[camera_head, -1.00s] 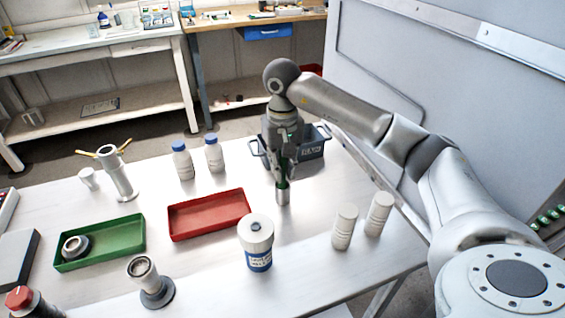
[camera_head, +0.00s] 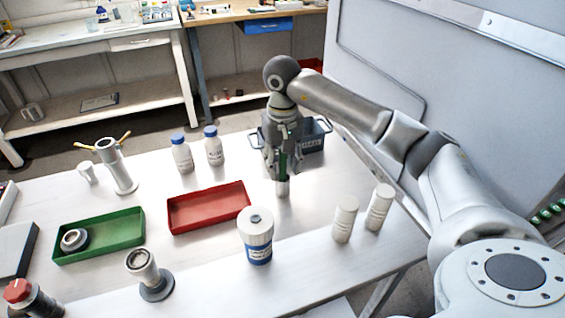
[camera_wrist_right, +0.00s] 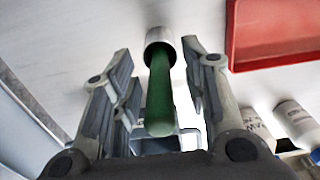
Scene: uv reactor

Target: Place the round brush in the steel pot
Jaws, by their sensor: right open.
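The round brush shows as a green handle (camera_wrist_right: 160,95) in the right wrist view, and it also shows in the head view (camera_head: 282,164). It stands with its far end inside a small steel cylinder, which looks like the steel pot (camera_wrist_right: 159,36) and stands on the table in the head view (camera_head: 283,188). The bristles are hidden. My right gripper (camera_head: 283,168) points down over it. Its fingers are open on both sides of the handle, with gaps visible in the wrist view (camera_wrist_right: 160,55). My left gripper is not in view.
A grey bin (camera_head: 310,138) stands just behind my right gripper. A red tray (camera_head: 207,222) lies to the left, with two blue-capped bottles (camera_head: 182,156) (camera_head: 214,150) behind it. A white jar (camera_head: 257,225) and two white containers (camera_head: 344,222) (camera_head: 379,208) stand in front.

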